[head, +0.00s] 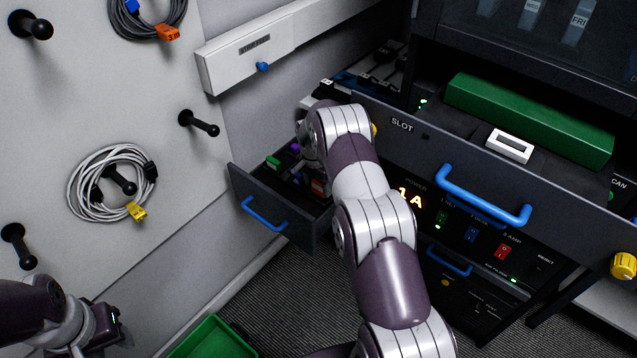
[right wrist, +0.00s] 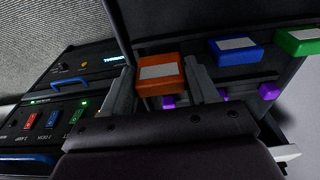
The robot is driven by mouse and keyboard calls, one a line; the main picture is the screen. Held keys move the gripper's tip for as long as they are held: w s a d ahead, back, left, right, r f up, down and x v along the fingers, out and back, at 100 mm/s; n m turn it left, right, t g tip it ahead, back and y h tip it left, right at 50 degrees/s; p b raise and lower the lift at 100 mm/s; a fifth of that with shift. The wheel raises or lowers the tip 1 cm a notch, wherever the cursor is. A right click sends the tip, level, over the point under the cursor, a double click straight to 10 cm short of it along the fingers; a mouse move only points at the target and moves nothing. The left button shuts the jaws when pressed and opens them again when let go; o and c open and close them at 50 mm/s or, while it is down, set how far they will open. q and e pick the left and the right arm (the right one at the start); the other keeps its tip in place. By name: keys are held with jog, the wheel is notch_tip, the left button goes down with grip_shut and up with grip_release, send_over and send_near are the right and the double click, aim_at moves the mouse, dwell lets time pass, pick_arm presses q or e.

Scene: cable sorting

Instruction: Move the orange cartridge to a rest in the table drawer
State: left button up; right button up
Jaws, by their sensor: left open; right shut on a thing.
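The orange cartridge (right wrist: 160,73), with a pale label, is between the fingers of my right gripper (right wrist: 161,92) in the right wrist view. The gripper is shut on it. A small orange-red patch (head: 318,187) shows in the open table drawer (head: 262,212) in the head view, beside my right arm, which hides the gripper there. Purple pieces (right wrist: 168,101) show below the cartridge; I cannot tell whether it touches one. My left gripper (head: 106,322) is open and empty at the lower left of the head view, far from the drawer.
A blue cartridge (right wrist: 235,50) and a green cartridge (right wrist: 299,41) stand in a row beside the orange one. A larger drawer labelled SLOT (head: 402,126) is open to the right, holding a green block (head: 530,120). Cables hang on wall pegs at left.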

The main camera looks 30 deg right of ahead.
jog(key=shift+f+b, duration=1.35)
jog(key=shift+f, duration=0.05)
dwell(1.7)
dwell(0.3)
jog(key=o, duration=1.3)
jog(key=shift+r+p, duration=2.15)
jog(key=shift+r, duration=1.4)
